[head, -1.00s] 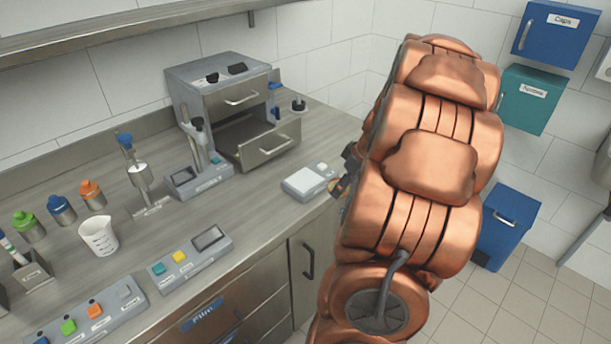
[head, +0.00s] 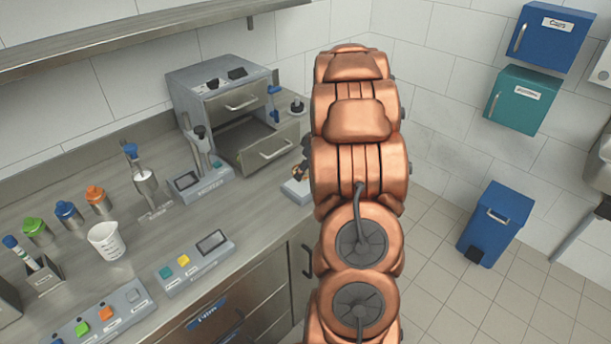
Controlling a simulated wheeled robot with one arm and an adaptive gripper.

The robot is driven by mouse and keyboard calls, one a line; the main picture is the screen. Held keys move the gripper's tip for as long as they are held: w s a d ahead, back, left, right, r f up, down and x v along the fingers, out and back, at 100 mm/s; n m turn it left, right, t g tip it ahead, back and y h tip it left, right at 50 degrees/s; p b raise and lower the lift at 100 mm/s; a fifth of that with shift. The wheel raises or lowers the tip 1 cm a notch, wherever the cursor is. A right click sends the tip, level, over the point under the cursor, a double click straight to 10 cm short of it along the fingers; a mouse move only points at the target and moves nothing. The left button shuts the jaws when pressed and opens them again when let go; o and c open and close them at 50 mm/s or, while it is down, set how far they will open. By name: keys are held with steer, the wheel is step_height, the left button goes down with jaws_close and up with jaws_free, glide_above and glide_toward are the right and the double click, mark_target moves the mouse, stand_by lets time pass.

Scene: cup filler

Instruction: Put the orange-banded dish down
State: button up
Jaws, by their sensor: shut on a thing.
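My copper arm fills the middle of the head view and hides most of my gripper. Only a small dark and coppery part of my gripper (head: 301,172) shows at the arm's left edge, just over or in front of the small white-topped device at the counter's right end. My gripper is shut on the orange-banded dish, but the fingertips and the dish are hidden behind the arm. I cannot tell how high the dish is above the counter.
The white-topped device (head: 293,191) is partly covered by my arm. A button panel (head: 190,264), a white cup (head: 106,241) and several capped bottles stand left. A blue bin (head: 492,224) is on the floor.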

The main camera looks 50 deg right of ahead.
mark_target(309, 172)
step_height(309, 172, down, 3)
steer(key=shift+s+r+p, duration=0.1)
steer(key=shift+p, duration=0.55)
steer(key=shift+f, duration=0.25)
steer(key=shift+f+b, duration=0.15)
steer(key=shift+b, duration=0.15)
steer(key=o, duration=1)
steer(key=shift+r, duration=0.3)
